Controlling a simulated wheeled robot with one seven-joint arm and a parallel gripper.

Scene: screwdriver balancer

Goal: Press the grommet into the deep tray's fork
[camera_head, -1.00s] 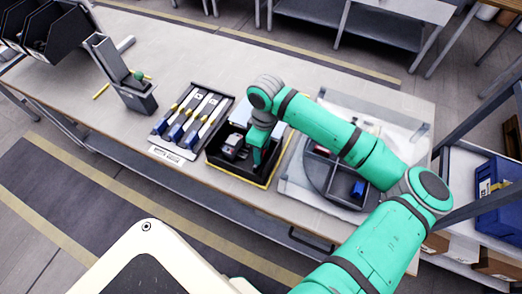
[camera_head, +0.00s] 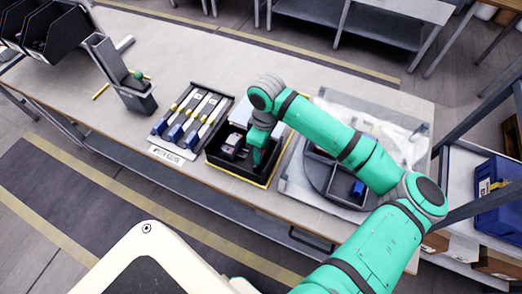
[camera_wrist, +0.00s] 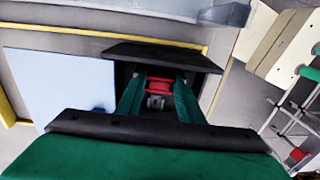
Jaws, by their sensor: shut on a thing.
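The deep tray (camera_head: 222,167) is a black open box on the bench, with a yellow line around it. My gripper (camera_head: 257,160) points down inside it, at its right part. In the wrist view, my gripper's green fingers (camera_wrist: 158,88) are shut on a small red grommet (camera_wrist: 158,84). A small grey part (camera_wrist: 157,102), perhaps the fork, shows between the fingers right beside the grommet; I cannot tell whether they touch. The tray's black wall (camera_wrist: 165,54) shows just beyond the fingertips. In the head view the grommet and the fork are hidden by my gripper.
A grey and black device (camera_head: 232,146) stands in the tray's left part. A round divided tray (camera_head: 318,172) lies to the right under my arm. A stand with a green ball (camera_head: 138,76) is far left.

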